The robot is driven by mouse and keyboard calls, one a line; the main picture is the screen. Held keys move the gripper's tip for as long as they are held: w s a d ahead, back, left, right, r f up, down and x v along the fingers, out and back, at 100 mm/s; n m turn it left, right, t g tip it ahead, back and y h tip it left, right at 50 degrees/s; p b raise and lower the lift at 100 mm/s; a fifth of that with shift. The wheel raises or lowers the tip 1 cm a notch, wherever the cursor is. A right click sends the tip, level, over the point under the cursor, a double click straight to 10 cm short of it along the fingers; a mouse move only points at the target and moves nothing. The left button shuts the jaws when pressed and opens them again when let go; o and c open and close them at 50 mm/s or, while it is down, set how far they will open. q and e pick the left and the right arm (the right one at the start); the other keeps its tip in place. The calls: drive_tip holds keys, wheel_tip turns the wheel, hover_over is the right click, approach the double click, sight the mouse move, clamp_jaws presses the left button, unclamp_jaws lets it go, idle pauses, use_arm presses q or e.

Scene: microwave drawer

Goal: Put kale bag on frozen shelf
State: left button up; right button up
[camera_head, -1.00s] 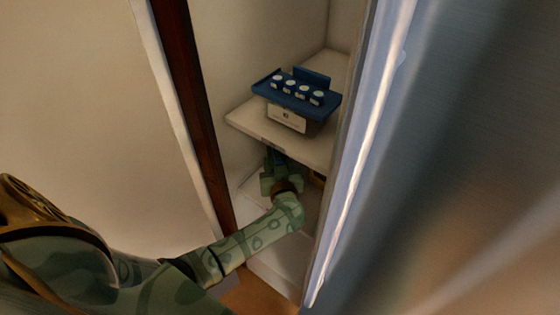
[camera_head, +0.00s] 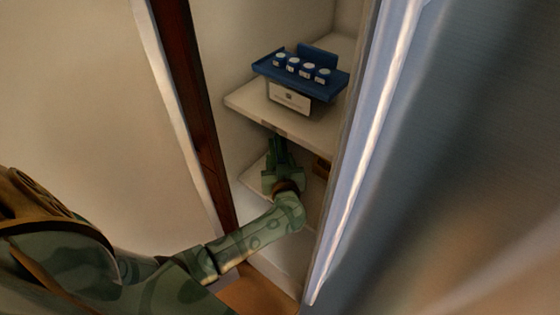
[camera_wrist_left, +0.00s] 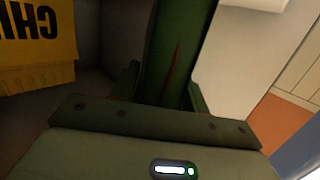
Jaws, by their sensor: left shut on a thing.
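The kale bag shows as a dark green thing with a thin red streak in the left wrist view (camera_wrist_left: 178,50). My left gripper (camera_wrist_left: 163,88) is shut on it, with a finger on each side. In the head view, my left gripper (camera_head: 283,168) is inside the cabinet, over the lower shelf (camera_head: 250,183) and below the upper shelf (camera_head: 245,98). The bag is hard to tell from my green gripper there. I cannot tell whether the bag touches a shelf. No label says which shelf is the frozen one. My right gripper is not in view.
A blue tray of small jars (camera_head: 330,84) sits on a box on the upper shelf. A yellow package (camera_wrist_left: 38,50) stands beside the bag. A dark red-brown frame (camera_head: 190,90) edges the left of the opening; a large metal panel (camera_head: 460,150) bounds the right.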

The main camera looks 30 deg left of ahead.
use_arm(q)
drive_tip(key=shift+f, duration=0.55)
drive_tip(key=o, duration=1.4)
